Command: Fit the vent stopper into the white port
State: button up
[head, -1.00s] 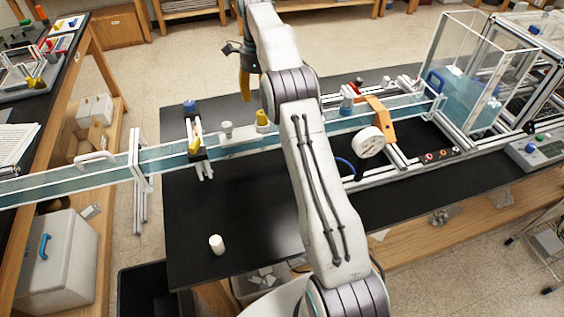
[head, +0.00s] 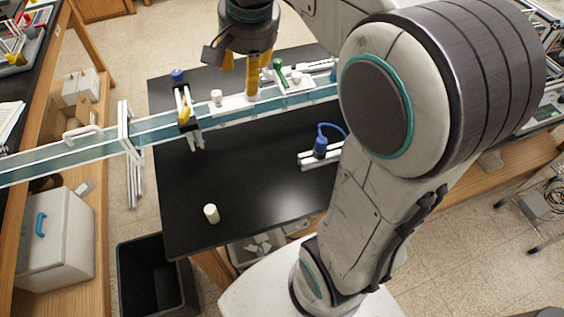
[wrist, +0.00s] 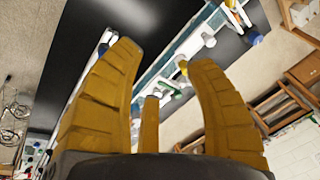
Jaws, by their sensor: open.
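My gripper (head: 248,66) hangs fingers-down over the channel in the head view. In the wrist view its yellow fingers (wrist: 163,57) are spread, with nothing held between the tips. A white upright cylinder (head: 211,214), possibly the vent stopper, stands alone on the black table, well in front of the gripper. A white fitting (head: 216,97), possibly the white port, sits on a white plate on the channel, left of the gripper; it also shows in the wrist view (wrist: 208,40). A yellow cap (wrist: 183,65) and green piece (wrist: 172,89) are close to the fingers.
The blue-tinted channel (head: 100,146) crosses the table, held by a bracket (head: 190,118) with a blue knob (head: 178,75). A blue hose fitting (head: 320,146) stands right of centre. The black tabletop (head: 250,165) between channel and cylinder is clear. A dark bin (head: 140,255) is below.

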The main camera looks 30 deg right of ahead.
jog(key=s+a+f+n+t, duration=0.1)
jog(key=s+f+n, duration=0.3)
jog(key=s, duration=0.4)
jog(key=s+a+f+n+t, duration=0.1)
jog(key=s+f+n, duration=0.3)
jog(key=s, duration=0.4)
jog(key=shift+s+a+n, duration=0.3)
jog(key=shift+a+n, duration=0.1)
jog(key=shift+n, duration=0.3)
